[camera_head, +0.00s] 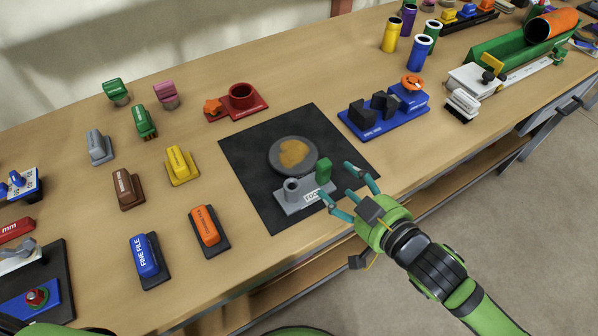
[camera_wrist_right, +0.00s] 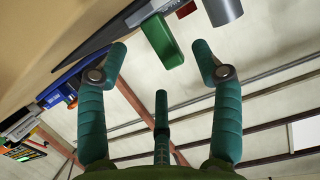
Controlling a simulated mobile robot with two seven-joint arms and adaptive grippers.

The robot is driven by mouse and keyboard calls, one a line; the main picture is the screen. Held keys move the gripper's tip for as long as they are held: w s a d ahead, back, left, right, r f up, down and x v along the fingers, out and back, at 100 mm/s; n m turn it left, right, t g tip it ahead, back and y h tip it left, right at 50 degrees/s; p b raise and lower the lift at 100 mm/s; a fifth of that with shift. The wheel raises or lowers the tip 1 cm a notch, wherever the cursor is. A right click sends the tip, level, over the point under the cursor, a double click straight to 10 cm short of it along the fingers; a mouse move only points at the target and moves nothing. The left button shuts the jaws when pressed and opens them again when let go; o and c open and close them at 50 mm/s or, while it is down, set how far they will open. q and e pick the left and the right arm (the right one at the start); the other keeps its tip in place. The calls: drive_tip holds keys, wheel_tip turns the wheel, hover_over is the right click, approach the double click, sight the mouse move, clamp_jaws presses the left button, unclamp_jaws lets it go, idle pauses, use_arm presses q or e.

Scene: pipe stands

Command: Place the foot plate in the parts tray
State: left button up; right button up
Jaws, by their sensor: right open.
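The grey plate lettered "FOO…" (camera_head: 304,197), which I take for the foot plate, lies on a black mat (camera_head: 258,212). It carries a grey upright socket (camera_head: 291,189) and a green grip block (camera_head: 323,171). My right gripper (camera_head: 338,180) is open beside the green block, its fingers spread toward it. In the right wrist view the green block (camera_wrist_right: 162,42) shows beyond and between the open fingertips, with no finger visibly closed on it. The grey socket (camera_wrist_right: 222,8) is at the top edge. I cannot tell for certain which container is the parts tray. My left gripper is not in view.
A round grey disc with a tan patch (camera_head: 292,155) lies behind the plate. A blue tray with dark blocks (camera_head: 372,127) stands to the right, a red holder (camera_head: 238,102) behind. Several labelled blocks, including a blue one (camera_head: 147,256), stand at left. The table's front edge is close.

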sight(330, 173)
drive_tip(key=shift+w+a+r+p, duration=0.1)
drive_tip(key=shift+w+a+p, duration=0.2)
drive_tip(key=shift+w, duration=0.2)
drive_tip(key=x, duration=0.4)
drive_tip(key=shift+w+p, duration=0.15)
drive_tip(key=shift+p, duration=0.25)
drive_tip(key=c, duration=0.3)
clamp_jaws()
